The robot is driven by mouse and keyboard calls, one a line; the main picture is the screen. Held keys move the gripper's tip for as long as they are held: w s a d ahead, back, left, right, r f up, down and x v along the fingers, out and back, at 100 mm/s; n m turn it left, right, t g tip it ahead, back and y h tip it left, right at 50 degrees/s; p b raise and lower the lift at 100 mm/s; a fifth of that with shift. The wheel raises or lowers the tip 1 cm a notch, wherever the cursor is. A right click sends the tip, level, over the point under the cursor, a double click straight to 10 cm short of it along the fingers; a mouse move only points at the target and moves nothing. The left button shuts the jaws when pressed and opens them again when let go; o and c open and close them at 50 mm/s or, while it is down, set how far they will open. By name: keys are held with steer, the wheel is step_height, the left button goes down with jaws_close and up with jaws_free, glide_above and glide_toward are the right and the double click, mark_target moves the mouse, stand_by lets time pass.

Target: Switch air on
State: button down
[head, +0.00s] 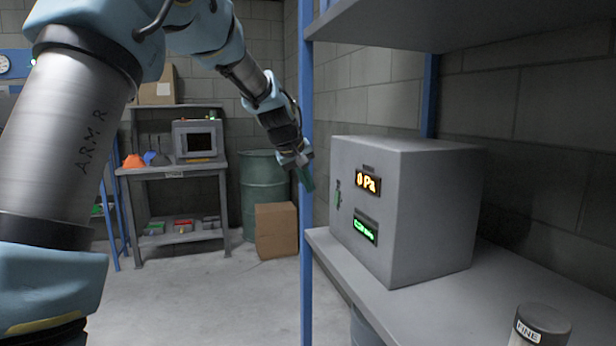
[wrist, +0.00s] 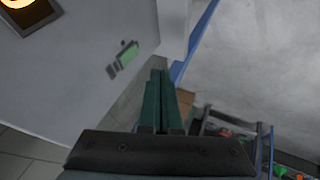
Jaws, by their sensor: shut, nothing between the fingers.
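A grey control box (head: 425,210) stands on a grey shelf. Its front has an orange display (head: 368,182) reading "0 Pa", a lit green panel (head: 365,228) and a small green switch (head: 338,193) near the left edge. In the wrist view the switch (wrist: 126,55) shows on the box face, up and left of my fingertips, with part of the orange-lit display (wrist: 28,12) at the top left corner. My gripper (head: 307,182) has dark green fingers, shut and empty, left of the box front and apart from the switch in the picture. The fingers (wrist: 160,80) also show in the wrist view.
A blue shelf post (head: 306,260) stands just left of the box, close to my gripper in the picture. A labelled cylinder (head: 541,325) stands on the shelf (head: 440,310). Behind are a workbench (head: 190,168), a green barrel (head: 262,185) and a cardboard box (head: 276,230). The floor at left is clear.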

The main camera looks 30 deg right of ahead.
mark_target(336, 198)
steer(key=w+d+f+p, duration=0.1)
steer(key=d+f+p, duration=0.2)
steer(key=d+f, duration=0.2)
steer(key=shift+d, duration=0.85)
steer(key=shift+f, duration=0.1)
steer(key=shift+d+f, duration=0.15)
steer(key=shift+d, duration=0.2)
steer(key=shift+a, duration=0.1)
steer(key=shift+r, duration=0.2)
